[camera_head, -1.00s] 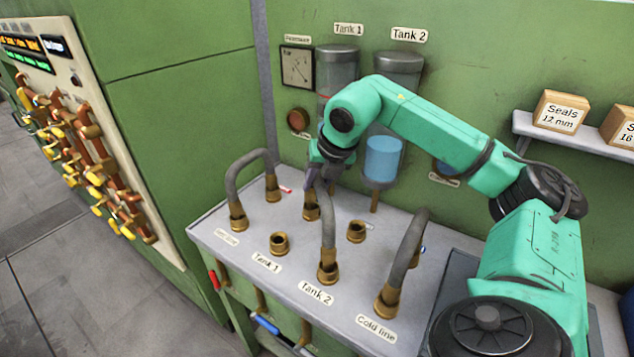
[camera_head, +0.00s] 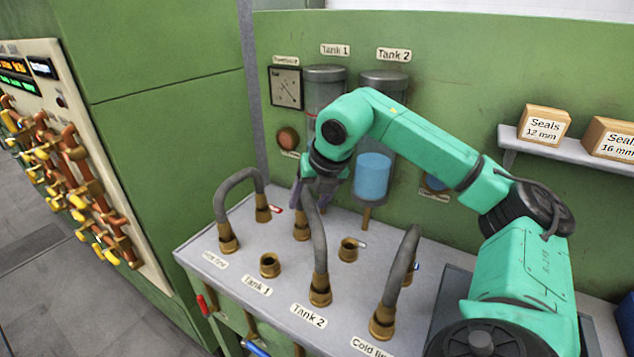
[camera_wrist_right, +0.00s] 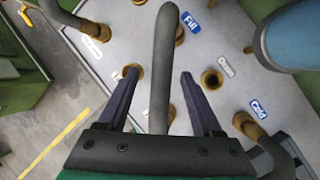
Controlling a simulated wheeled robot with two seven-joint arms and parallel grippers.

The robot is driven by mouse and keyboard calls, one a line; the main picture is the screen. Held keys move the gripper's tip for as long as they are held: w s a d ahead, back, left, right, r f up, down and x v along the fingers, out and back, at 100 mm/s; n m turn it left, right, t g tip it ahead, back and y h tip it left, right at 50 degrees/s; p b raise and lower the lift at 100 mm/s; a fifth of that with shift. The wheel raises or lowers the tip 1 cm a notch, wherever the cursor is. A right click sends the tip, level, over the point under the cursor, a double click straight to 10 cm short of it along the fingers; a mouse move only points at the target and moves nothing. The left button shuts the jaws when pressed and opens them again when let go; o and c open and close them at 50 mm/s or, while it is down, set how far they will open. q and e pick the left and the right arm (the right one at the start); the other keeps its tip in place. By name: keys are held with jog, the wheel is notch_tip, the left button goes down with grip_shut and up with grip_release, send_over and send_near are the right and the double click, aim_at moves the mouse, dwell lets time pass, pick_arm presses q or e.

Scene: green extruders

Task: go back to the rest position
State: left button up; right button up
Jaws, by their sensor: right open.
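My right gripper (camera_head: 308,190) is at the top of the grey hose (camera_head: 320,240) that runs to the brass fitting marked Tank 2. In the right wrist view its two fingers (camera_wrist_right: 160,76) are spread wide, with that hose (camera_wrist_right: 161,70) between them and a gap on both sides. The far end of the hose goes to a back fitting (camera_head: 301,230), partly hidden by the gripper in the head view. My left gripper is in neither view.
Another hose (camera_head: 222,195) arches at the left of the grey bench top (camera_head: 235,285), and a third (camera_head: 402,265) at the right. Two open brass fittings (camera_head: 270,265) (camera_head: 348,250) stand between. Behind are the tanks (camera_head: 373,175), green wall and shelf (camera_head: 575,148) with boxes.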

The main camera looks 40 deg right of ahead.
jog(key=p+v, duration=0.1)
jog(key=v, duration=1.1)
jog(key=shift+s+r, duration=0.15)
jog(key=shift+r, duration=0.1)
